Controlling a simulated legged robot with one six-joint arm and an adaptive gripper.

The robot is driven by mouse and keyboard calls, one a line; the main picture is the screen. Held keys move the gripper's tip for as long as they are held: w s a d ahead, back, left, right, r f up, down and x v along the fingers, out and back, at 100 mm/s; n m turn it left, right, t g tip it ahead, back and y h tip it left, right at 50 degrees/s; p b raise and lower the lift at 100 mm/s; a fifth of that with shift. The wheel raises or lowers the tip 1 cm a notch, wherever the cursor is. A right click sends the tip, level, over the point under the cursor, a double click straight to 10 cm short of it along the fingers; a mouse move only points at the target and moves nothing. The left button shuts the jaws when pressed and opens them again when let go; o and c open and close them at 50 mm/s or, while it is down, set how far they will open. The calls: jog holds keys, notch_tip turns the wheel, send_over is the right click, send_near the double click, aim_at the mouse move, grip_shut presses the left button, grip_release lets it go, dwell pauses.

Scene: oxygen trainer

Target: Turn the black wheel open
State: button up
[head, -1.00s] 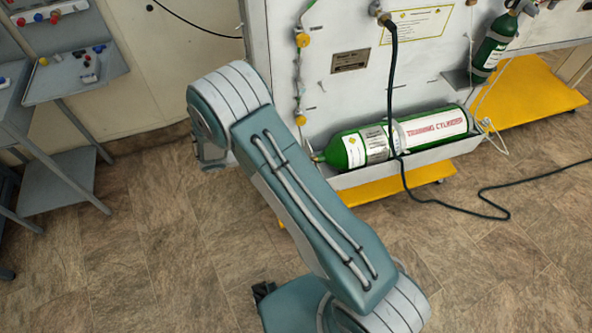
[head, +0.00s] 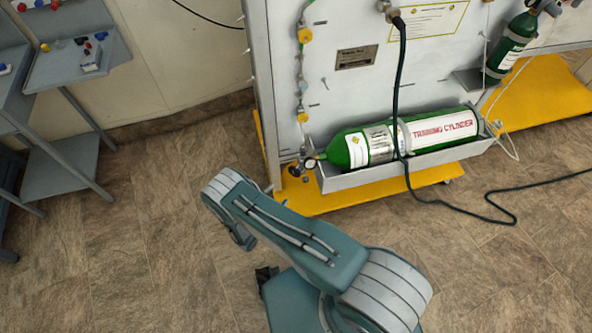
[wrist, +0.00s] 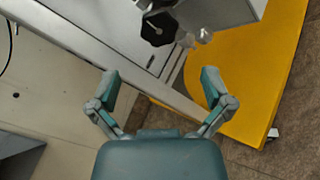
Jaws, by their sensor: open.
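The black wheel (wrist: 160,29) is a faceted knob at the top middle of the wrist view, beside metal valve fittings (wrist: 203,35). In the head view the black wheel (head: 294,170) looks small, at the left end of the green training cylinder (head: 350,150), by a round gauge (head: 309,163). My gripper (wrist: 160,82) is open and empty, its two fingers spread wide. The wheel lies beyond the fingertips, roughly centred between them and apart from both.
The cylinder lies in a grey tray (head: 395,168) on a white panel (head: 350,95) with a yellow base (head: 320,202). A black hose (head: 403,90) hangs across the cylinder to the floor. Grey tables (head: 75,70) stand left. The brown floor in front is clear.

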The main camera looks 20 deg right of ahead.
aim_at(294, 173)
jog(key=x, duration=1)
jog(key=shift+w+d, duration=0.15)
jog(key=c, duration=1.1)
